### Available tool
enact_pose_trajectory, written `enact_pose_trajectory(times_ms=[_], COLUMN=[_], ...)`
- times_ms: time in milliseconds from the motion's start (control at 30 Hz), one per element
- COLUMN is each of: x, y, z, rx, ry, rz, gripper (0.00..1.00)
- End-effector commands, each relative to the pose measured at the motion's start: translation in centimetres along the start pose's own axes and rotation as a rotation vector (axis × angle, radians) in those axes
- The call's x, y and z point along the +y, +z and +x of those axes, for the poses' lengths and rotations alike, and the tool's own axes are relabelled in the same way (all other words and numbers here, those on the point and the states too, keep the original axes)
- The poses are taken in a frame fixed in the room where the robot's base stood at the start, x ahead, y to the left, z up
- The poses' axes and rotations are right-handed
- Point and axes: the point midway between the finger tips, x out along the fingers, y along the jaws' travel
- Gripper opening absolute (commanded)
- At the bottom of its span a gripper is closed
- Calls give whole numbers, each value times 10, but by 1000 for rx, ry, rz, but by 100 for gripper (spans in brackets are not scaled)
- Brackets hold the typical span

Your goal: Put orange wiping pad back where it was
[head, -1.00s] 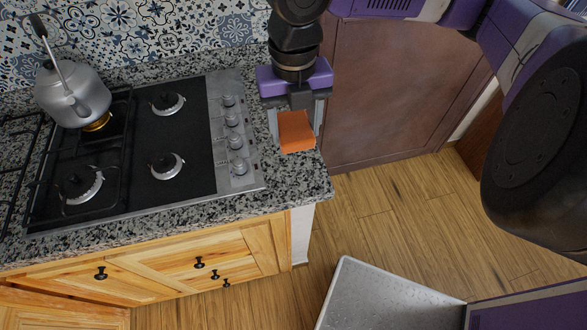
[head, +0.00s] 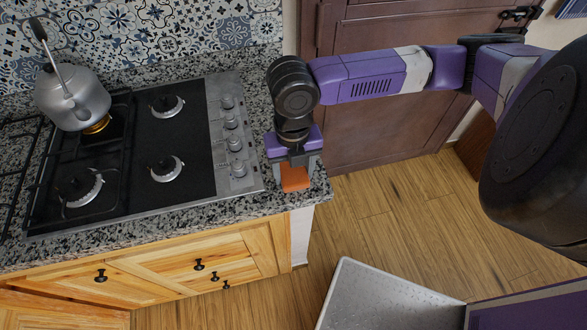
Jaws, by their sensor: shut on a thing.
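The orange wiping pad (head: 294,178) is between the fingers of my gripper (head: 295,180), at the right end of the granite counter. Only its front part shows; the purple gripper body covers the rest. My gripper points down and is shut on the pad, near the counter's front right corner. I cannot tell whether the pad touches the counter top.
The granite counter (head: 230,205) holds a black gas cooktop (head: 140,150) with knobs (head: 233,143) just left of my gripper. A grey kettle (head: 72,98) stands at the far left. A brown door (head: 375,135) is behind and right. Wooden drawers (head: 210,260) lie below the counter.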

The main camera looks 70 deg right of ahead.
Motion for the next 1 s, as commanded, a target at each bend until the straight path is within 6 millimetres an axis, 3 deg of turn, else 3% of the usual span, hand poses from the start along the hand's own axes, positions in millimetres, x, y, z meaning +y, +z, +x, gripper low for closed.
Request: enact_pose_trajectory(times_ms=[333,367,467,800,1000], x=[0,0,0,0,0], y=[0,0,0,0,2], z=[5,4,3,2,-17], rx=[-1,-1,0,0,-4], ry=[0,0,0,0,1], rz=[-1,0,0,0,-2], gripper=[14,60,80,80,80])
